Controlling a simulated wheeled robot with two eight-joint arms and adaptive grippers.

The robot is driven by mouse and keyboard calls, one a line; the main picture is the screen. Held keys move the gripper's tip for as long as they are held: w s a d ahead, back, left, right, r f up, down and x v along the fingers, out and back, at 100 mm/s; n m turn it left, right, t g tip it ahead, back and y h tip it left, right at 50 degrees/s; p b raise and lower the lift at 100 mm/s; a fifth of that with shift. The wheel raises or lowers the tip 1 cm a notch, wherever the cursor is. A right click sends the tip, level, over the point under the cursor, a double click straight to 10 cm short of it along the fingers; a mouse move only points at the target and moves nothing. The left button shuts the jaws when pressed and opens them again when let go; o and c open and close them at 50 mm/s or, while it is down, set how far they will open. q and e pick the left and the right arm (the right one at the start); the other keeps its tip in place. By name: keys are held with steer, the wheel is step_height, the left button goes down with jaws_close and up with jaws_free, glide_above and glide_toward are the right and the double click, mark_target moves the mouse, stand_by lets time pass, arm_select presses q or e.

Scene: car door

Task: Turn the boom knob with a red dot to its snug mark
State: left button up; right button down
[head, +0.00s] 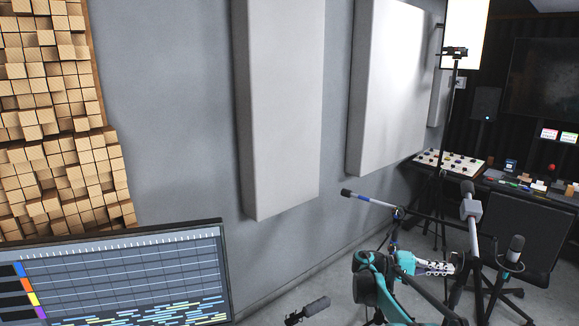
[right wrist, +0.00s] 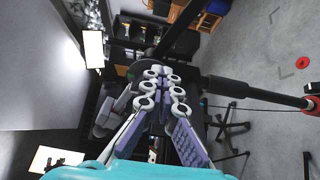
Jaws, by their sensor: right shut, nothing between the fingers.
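My right gripper (head: 450,268) is at the lower right of the head view, with its fingers pointing right. It is shut and empty; in the right wrist view its fingers (right wrist: 162,72) meet ahead of the teal wrist. A boom arm (head: 372,200) with a dark tip runs above and behind the gripper in the head view. A second stand with a grey block (head: 470,207) rises right of the gripper. In the right wrist view a black bar (right wrist: 255,92) with a red end runs right from behind the fingers. I cannot make out the red-dot knob or its snug mark. My left gripper is out of view.
A monitor (head: 120,275) stands at the lower left. Pale panels (head: 285,110) hang on the grey wall. A microphone (head: 515,248), a light stand (head: 447,110) and a desk with a mixer (head: 448,163) crowd the right. A red disc (right wrist: 301,62) lies on the floor.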

steer(key=shift+r, duration=0.3)
steer(key=shift+r+p, duration=0.35)
steer(key=shift+r, duration=0.55)
steer(key=shift+s, duration=0.1)
steer(key=w+a, duration=0.2)
steer(key=a, duration=0.3)
steer(key=shift+a, duration=0.4)
steer(key=shift+s+r, duration=0.1)
